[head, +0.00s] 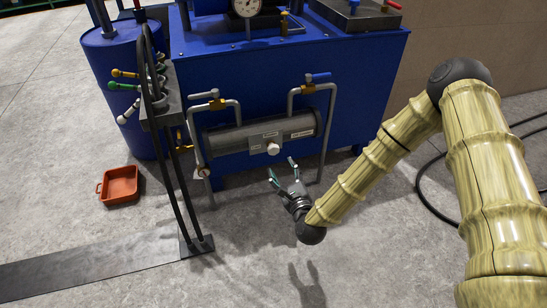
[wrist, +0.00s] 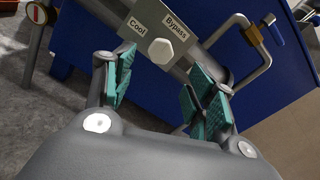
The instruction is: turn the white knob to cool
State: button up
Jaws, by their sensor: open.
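The white knob (head: 273,148) sits on a grey block on the front of a horizontal grey cylinder (head: 303,126). In the wrist view the knob (wrist: 161,50) is a white hexagonal shape between a "Cool" label (wrist: 138,27) on the left and a "Bypass" label (wrist: 173,25) on the upper right. My gripper (head: 283,168) is open and empty, just below and in front of the knob, apart from it. In the wrist view my gripper's teal finger pads (wrist: 160,85) stand wide apart, with the knob beyond the gap between them.
A lever stand (head: 160,110) with black hoses rises at the left. A red tray (head: 119,184) lies on the floor. The floor below my gripper is clear.

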aim_at(274, 151)
jog(key=b+x, duration=0.3)
jog(key=x, duration=0.8)
jog(key=shift+r+b, duration=0.15)
jog(key=shift+b, duration=0.15)
jog(key=c, duration=1)
